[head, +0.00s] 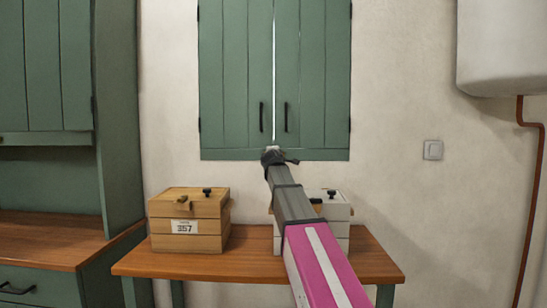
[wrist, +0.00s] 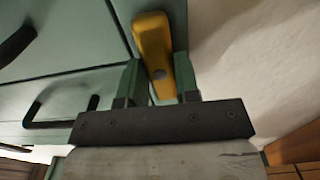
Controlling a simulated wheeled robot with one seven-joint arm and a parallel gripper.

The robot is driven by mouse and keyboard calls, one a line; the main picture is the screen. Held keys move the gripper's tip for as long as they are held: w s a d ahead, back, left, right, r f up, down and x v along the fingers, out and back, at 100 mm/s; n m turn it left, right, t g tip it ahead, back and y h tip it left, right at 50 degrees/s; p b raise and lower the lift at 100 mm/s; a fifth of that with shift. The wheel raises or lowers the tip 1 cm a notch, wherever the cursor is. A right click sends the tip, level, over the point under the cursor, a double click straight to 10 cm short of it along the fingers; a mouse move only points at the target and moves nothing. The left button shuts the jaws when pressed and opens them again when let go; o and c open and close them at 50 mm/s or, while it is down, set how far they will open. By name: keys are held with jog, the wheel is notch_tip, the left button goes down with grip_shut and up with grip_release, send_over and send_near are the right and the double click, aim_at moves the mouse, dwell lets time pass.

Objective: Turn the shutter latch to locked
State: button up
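The yellow shutter latch (wrist: 152,40) is in the wrist view, a long rounded bar with a round grey pivot or screw near its lower end. It lies slightly slanted, near the edge of the green shutter boards. My gripper (wrist: 158,66) has its two green fingers apart, one on each side of the latch's lower part. I cannot tell whether either finger touches it. In the head view my gripper (head: 272,156) is at the bottom edge of the closed green shutters (head: 237,75), near their middle seam. The latch is hidden there behind my gripper.
A wooden table (head: 190,263) under the shutters carries a wooden box (head: 188,210) and a pale box (head: 338,212), partly behind my arm. Dark handles (head: 262,117) stand out from the shutters. A green cabinet (head: 120,110) is left; a white tank (head: 503,45) hangs right.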

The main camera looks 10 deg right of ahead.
jog(key=shift+m, duration=8.9)
jog(key=shift+f, duration=0.1)
jog(key=o, duration=0.9)
